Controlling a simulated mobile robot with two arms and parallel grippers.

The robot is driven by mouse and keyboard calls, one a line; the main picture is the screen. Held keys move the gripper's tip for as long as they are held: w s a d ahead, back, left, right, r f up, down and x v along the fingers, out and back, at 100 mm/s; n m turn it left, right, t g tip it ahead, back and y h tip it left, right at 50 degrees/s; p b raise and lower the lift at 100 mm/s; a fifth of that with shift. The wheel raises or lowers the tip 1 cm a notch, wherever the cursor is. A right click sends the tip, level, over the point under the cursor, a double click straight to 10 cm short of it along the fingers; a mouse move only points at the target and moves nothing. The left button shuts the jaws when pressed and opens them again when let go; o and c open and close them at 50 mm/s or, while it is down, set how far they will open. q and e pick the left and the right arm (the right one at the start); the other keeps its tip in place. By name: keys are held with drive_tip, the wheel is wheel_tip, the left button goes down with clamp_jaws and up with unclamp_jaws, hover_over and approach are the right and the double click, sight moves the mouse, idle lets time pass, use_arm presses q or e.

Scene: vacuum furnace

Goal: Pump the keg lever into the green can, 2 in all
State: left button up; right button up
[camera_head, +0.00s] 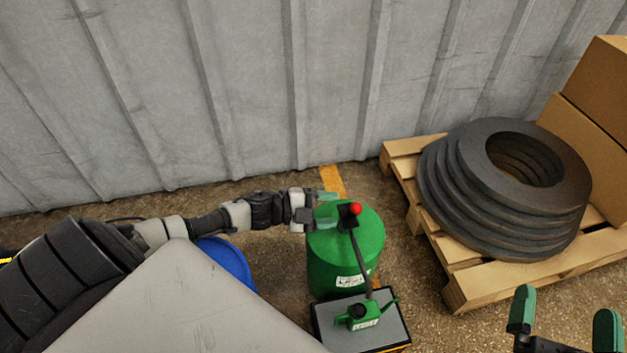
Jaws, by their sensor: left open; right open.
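A green keg (330,262) stands on the floor in the middle of the head view. Its dark lever (362,262) ends in a red knob (355,208) near the keg's top. A small green can (361,314) with a spout sits on a grey-topped stand (388,335) in front of the keg. My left gripper (328,209) is open at the keg's top, left of the red knob; I cannot tell whether it touches the keg. My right gripper (564,322) is open and empty at the lower right, away from the keg and can.
A wooden pallet (470,287) on the right bears a stack of dark rings (470,200) and cardboard boxes (590,120). A blue round object (232,262) is partly hidden on the left. A grey corrugated wall (250,90) closes the back.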

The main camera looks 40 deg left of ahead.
use_arm(q)
drive_tip(key=shift+p+v, duration=0.3)
drive_tip(key=shift+v, duration=1.9)
use_arm(e)
drive_tip(key=shift+w+d+f+g+h, duration=0.15)
drive_tip(key=shift+f+g+h, duration=0.1)
drive_tip(key=shift+f+g, duration=0.45)
drive_tip(key=shift+s+d+f+g+h, duration=0.1)
drive_tip(key=shift+f+g+h, duration=0.15)
drive_tip(key=shift+f+g, duration=0.4)
drive_tip(key=shift+f, duration=0.1)
